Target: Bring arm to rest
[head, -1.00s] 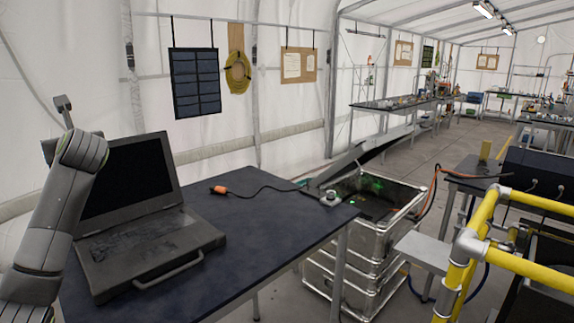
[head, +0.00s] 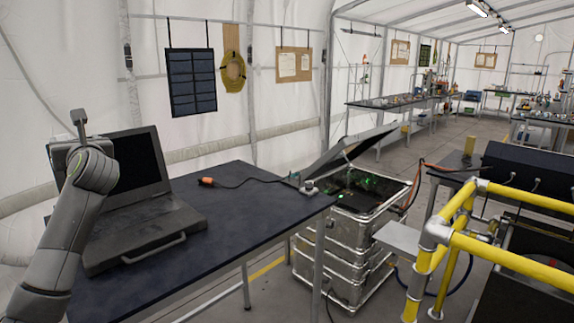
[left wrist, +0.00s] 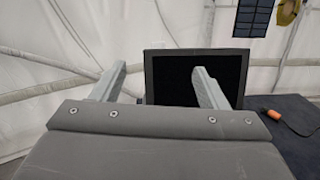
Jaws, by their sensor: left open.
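My left gripper (left wrist: 160,85) shows in the left wrist view with its two fingers spread wide and nothing between them. In the head view my left arm rises at the left edge, and a finger of the left gripper (head: 79,122) sticks up above the wrist, left of the laptop screen. The open laptop (head: 145,230) stands on the dark table (head: 240,222). Its black screen also shows behind the fingers in the left wrist view (left wrist: 180,82). The gripper is apart from the laptop. My right gripper is in neither view.
An orange-tipped cable (head: 207,181) lies on the table. A metal case (head: 350,245) with a raised lid stands beyond the table's right end. Yellow railings (head: 505,255) stand at the right. The table's middle is clear.

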